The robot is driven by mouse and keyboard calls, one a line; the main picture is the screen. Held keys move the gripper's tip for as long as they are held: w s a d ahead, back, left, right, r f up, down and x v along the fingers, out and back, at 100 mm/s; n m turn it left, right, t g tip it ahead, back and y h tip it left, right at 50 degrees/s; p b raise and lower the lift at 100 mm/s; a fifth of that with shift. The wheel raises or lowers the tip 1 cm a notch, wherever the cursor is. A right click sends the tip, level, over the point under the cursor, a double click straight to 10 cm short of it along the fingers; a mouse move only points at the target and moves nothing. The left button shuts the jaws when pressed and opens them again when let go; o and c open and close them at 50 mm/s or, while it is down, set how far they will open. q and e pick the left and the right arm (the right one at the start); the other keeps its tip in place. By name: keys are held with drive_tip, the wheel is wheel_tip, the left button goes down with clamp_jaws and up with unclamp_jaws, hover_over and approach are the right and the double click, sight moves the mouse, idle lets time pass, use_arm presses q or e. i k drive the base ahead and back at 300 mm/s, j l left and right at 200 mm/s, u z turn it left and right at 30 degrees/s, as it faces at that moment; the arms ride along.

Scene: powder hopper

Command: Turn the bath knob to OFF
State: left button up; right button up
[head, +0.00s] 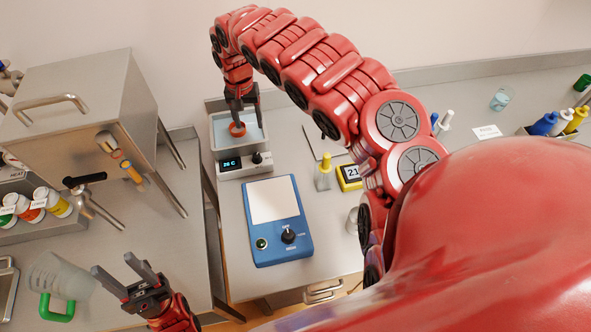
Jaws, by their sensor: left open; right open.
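The water bath (218,133) stands at the back left of the middle bench, with a grey basin and a front panel. Its panel has a lit display (231,163) reading about 26 C and a small black bath knob (257,158) on the right. The knob's pointer is too small to read. My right gripper (243,108) is open and points down over the basin, behind the knob and apart from it. A red-orange round thing (237,129) shows in the basin just below its fingers. My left gripper (116,265) is open and empty at the lower left.
A blue device (260,240) with a white plate and black knob stands in front of the bath. A yellow-capped bottle (323,176) and yellow timer (350,176) are right of it. A metal hopper box (80,100) and a green-handled jug (58,285) are left.

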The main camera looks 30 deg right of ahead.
sight(257, 159)
drive_tip(key=k, duration=0.95)
